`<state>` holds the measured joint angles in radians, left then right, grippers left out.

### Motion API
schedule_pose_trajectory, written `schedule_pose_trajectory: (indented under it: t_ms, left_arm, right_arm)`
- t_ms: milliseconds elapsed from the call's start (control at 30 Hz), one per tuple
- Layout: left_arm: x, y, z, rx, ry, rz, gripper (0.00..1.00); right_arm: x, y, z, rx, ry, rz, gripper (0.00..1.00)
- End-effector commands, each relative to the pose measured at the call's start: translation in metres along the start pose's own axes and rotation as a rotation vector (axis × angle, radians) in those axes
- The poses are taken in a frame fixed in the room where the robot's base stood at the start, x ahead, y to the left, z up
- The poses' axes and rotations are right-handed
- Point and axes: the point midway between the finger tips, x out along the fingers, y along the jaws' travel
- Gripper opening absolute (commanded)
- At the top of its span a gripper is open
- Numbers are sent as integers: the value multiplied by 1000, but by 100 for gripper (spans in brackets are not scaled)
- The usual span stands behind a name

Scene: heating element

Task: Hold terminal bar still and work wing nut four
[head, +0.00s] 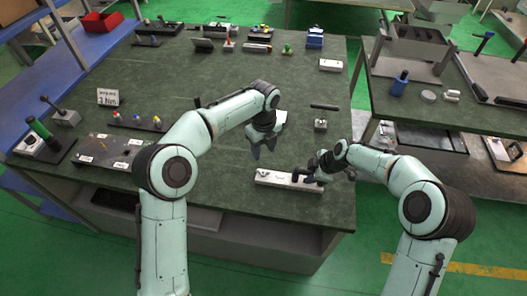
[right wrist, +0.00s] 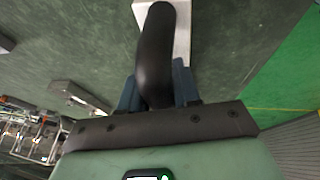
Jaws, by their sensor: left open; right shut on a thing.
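The pale terminal bar (head: 288,182) lies near the front edge of the green table. Small dark parts sit on its top; I cannot make out the wing nuts singly. My right gripper (head: 312,174) is at the bar's right end. In the right wrist view its blue fingers (right wrist: 157,88) are shut on a thick black curved piece (right wrist: 157,50), which stands over the white bar (right wrist: 183,30). My left gripper (head: 264,152) is open and empty, pointing down above the table just behind the bar's left half, apart from it.
A small block with a dark part (head: 320,125) and a black rod (head: 324,107) lie behind the bar. A plate with fittings (head: 105,150) and a tray with coloured knobs (head: 137,121) are at left. Open tabletop lies around the bar.

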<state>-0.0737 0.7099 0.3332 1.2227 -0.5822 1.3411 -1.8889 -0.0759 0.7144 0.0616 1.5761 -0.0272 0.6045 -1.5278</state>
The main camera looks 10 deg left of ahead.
Motion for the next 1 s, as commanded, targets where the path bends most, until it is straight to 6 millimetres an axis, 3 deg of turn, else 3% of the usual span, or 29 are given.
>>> schedule_pose_trajectory:
  t_ms: [233, 267, 300, 333, 700, 867, 1000]
  left_arm:
    - [0, 0, 0, 0, 0, 0, 47]
    - [0, 0, 0, 0, 0, 0, 47]
    - [0, 0, 0, -1, 0, 0, 47]
    - [0, 0, 0, -1, 0, 0, 47]
    - [1, 0, 0, -1, 0, 0, 47]
    - [1, 0, 0, -1, 0, 0, 47]
    - [0, 0, 0, -1, 0, 0, 47]
  right_arm:
    - [0, 0, 0, 0, 0, 2, 0]
    - [0, 0, 0, 0, 0, 2, 41]
    - [0, 0, 0, 0, 0, 2, 54]
    - [0, 0, 0, 0, 0, 2, 61]
    - [-6, 1, 0, 0, 0, 3, 61]
    - [-30, 1, 1, 1, 0, 5, 61]
    - [-62, 1, 0, 1, 0, 6, 61]
